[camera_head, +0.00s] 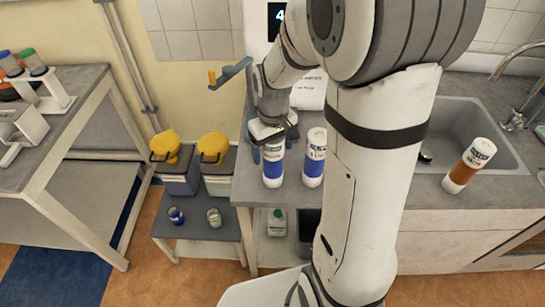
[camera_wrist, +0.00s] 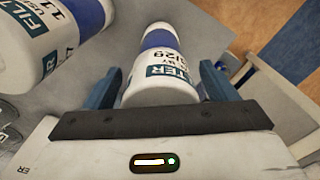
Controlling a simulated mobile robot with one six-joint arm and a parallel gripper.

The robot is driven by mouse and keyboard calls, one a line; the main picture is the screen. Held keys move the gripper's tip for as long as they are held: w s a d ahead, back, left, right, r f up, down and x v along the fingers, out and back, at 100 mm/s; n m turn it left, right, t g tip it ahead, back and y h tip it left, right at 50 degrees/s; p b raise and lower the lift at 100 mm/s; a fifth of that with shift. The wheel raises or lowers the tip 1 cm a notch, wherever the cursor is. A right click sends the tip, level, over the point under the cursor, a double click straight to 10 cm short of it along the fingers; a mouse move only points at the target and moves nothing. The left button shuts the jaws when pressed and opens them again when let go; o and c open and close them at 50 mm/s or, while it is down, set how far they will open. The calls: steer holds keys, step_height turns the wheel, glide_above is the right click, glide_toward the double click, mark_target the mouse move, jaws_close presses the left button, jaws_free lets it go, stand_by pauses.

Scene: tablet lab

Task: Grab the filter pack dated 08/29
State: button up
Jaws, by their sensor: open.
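A white filter pack with a blue band (camera_head: 272,170) stands upright near the left end of the counter. In the wrist view this pack (camera_wrist: 161,70) carries a date ending in "/29"; the rest of the date is turned out of sight. My gripper (camera_head: 271,142) is open at its upper part. In the wrist view my gripper's blue fingers (camera_wrist: 160,80) are on either side of the pack, with no clear grip on it. A second blue-banded pack (camera_head: 314,160) stands close on the right; in the wrist view it (camera_wrist: 62,32) shows at upper left, with "11" readable.
A brown-banded pack (camera_head: 469,166) stands by the sink (camera_head: 480,125) at right. Two yellow-lidded bins (camera_head: 213,147) and small cups (camera_head: 214,217) are on a low stand left of the counter. A rack (camera_head: 50,90) is on the left table.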

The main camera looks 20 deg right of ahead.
steer(key=shift+f, duration=0.1)
steer(key=c, duration=1.4)
